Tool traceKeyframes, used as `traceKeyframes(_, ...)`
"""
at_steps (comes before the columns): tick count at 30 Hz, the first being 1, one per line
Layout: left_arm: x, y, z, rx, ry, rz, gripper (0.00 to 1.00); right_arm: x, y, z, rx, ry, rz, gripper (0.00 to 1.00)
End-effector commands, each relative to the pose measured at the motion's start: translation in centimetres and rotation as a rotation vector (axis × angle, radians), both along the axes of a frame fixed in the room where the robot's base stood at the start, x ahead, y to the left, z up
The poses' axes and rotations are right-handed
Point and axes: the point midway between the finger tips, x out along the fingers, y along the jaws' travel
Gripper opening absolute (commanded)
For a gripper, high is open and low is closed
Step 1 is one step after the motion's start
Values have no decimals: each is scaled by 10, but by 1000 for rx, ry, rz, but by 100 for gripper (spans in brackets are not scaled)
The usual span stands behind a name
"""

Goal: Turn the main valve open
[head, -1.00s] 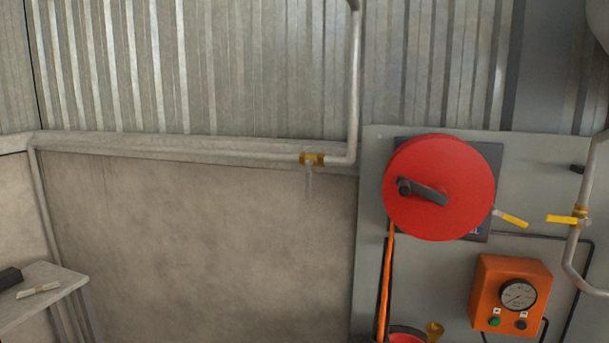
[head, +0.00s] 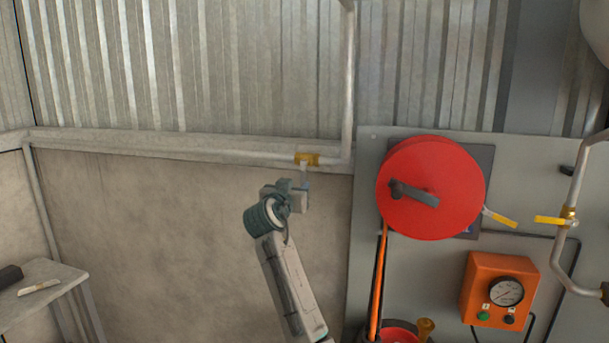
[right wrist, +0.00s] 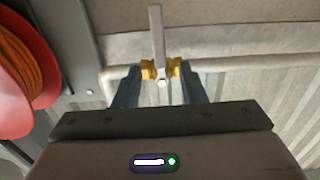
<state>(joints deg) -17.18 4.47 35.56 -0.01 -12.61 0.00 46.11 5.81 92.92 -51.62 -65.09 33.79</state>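A brass valve (head: 306,159) sits on the grey wall pipe, left of the red reel. Its grey lever (right wrist: 156,35) hangs straight down across the pipe. The brass valve body also shows in the right wrist view (right wrist: 148,69), which looks upside down. My right gripper (head: 303,187) is raised just below the valve and hides the lower part of the lever in the head view. In the right wrist view its two fingers (right wrist: 160,82) are apart, one on each side of the lever's line. Contact cannot be told. My left gripper is not in view.
A red hose reel (head: 430,188) with a dark crank stands out from the grey panel to the right. Yellow-handled valves (head: 553,220) and an orange gauge box (head: 499,290) are further right. A small table (head: 40,283) is at the lower left.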

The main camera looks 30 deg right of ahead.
Motion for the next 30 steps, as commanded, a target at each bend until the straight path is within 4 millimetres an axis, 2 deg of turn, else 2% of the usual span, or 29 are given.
traceKeyframes(3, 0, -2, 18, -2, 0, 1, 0, 15, -19, 6, -2, 4, -2, 37)
traceKeyframes(12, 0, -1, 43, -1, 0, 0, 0, 48, -57, 3, -2, 4, 0, 37)
traceKeyframes(18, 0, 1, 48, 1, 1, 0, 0, 57, -67, 1, -1, 2, 2, 37)
traceKeyframes(26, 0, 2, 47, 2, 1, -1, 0, 58, -67, 0, -1, 1, 3, 37)
traceKeyframes(30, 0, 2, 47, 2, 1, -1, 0, 58, -67, -1, 0, 1, 3, 14)
